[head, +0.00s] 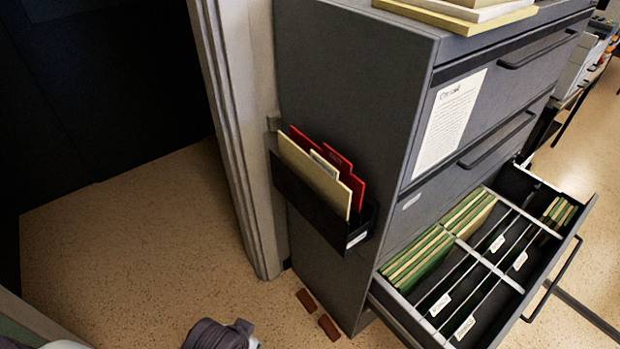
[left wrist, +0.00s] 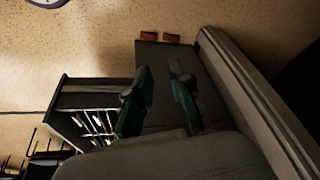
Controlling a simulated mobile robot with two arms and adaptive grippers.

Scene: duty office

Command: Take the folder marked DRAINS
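A grey filing cabinet (head: 350,90) has its low drawer (head: 585,215) pulled open. Green folders (head: 440,240) stand packed along the drawer's left side, with a smaller group (head: 558,212) at its far right. White tabs (head: 440,304) stand on dividers between them. A black pocket (head: 305,203) on the cabinet's side holds cream folders (head: 310,175) and red folders (head: 345,170). No label reads clearly, so I cannot tell which folder is marked DRAINS. My left gripper (left wrist: 160,92) is open and empty in the left wrist view, with the cabinet beyond its fingers. My right gripper is out of view.
A printed sheet (head: 450,115) is on the cabinet front, and pale folders (head: 460,12) lie on top. A door frame (head: 240,130) stands close to the left of the cabinet. Two brown blocks (head: 328,326) lie on the floor by its base. The floor at left (head: 120,240) is clear.

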